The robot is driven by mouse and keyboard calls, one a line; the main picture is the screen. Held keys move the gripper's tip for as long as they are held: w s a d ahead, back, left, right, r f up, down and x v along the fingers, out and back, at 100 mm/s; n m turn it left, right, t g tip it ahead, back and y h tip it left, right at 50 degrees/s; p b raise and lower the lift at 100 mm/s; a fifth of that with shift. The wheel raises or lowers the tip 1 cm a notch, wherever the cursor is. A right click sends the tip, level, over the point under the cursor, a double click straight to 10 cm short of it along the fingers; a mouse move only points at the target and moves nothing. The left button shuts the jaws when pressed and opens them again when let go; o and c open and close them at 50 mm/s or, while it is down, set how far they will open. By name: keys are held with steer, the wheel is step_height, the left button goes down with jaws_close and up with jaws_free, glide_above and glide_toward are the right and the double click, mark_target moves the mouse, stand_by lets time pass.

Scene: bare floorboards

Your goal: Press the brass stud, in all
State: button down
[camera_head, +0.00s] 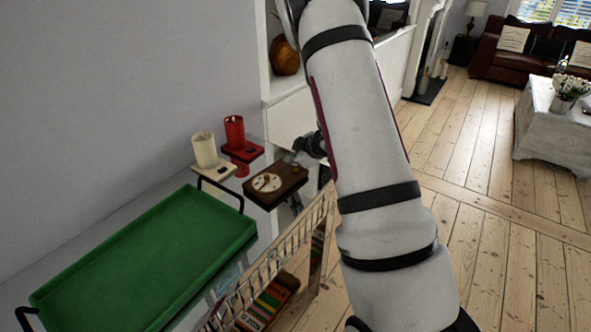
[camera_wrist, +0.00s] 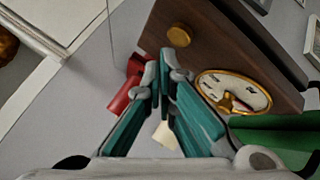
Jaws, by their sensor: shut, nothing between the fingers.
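The brass stud (camera_wrist: 179,36) is a small round knob on the dark wooden box (camera_wrist: 205,60). In the wrist view it shows just beyond my gripper's tips (camera_wrist: 160,65), slightly right of them. I cannot tell whether it is pressed or how big the gap is. The box also carries a white, brass-rimmed dial (camera_wrist: 233,92). In the head view the box (camera_head: 285,191) sits at the table's far end with its dial (camera_head: 267,183) facing up; I cannot make out the stud there. My gripper (camera_head: 298,158) is shut and empty, at the box's far edge.
A green tray (camera_head: 150,262) with black handles fills the near table. A red candle (camera_head: 234,132) and a cream candle (camera_head: 204,150) stand on small bases behind the box. A rack (camera_head: 290,240) stands below at the right. The floor beyond is open.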

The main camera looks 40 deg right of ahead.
mark_target(294, 170)
steer(key=shift+f, duration=0.1)
steer(key=shift+f, duration=0.35)
steer(key=shift+f+b, duration=0.35)
steer(key=shift+f, duration=0.05)
stand_by(0.8)
stand_by(0.4)
steer(key=shift+r+p, duration=0.8)
steer(key=shift+r, duration=0.05)
step_height(294, 170, up, 4)
steer(key=p, duration=0.3)
steer(key=shift+s+r+p, duration=0.1)
steer(key=shift+r+p, duration=0.1)
steer(key=shift+p, duration=0.2)
steer(key=shift+r, duration=0.3)
